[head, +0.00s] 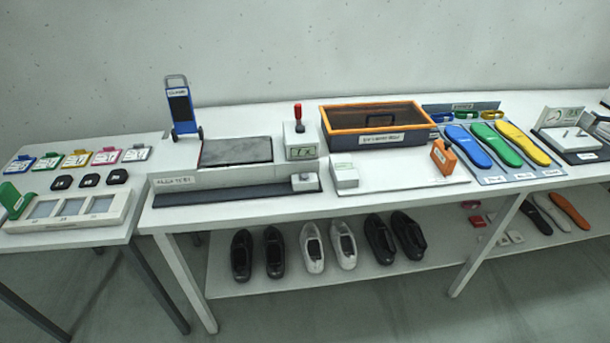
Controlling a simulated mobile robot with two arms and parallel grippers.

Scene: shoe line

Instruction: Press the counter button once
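A white box with a small display (302,153) stands at the back of the middle table, right of a dark flat pad. A red upright knob or handle (298,114) rises behind or on top of this box. A small white block with a greyish top (305,182) sits in front of it on a dark strip. I cannot tell for sure which of these is the counter button, as the labels are too small to read. Neither of my grippers is in view.
A dark pad (236,151) lies left of the display box. An orange-rimmed bin (326,120) and a white box (345,175) stand to the right. A blue trolley-like stand (181,108) is at the back left. Shoes stand on the lower shelf (225,285).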

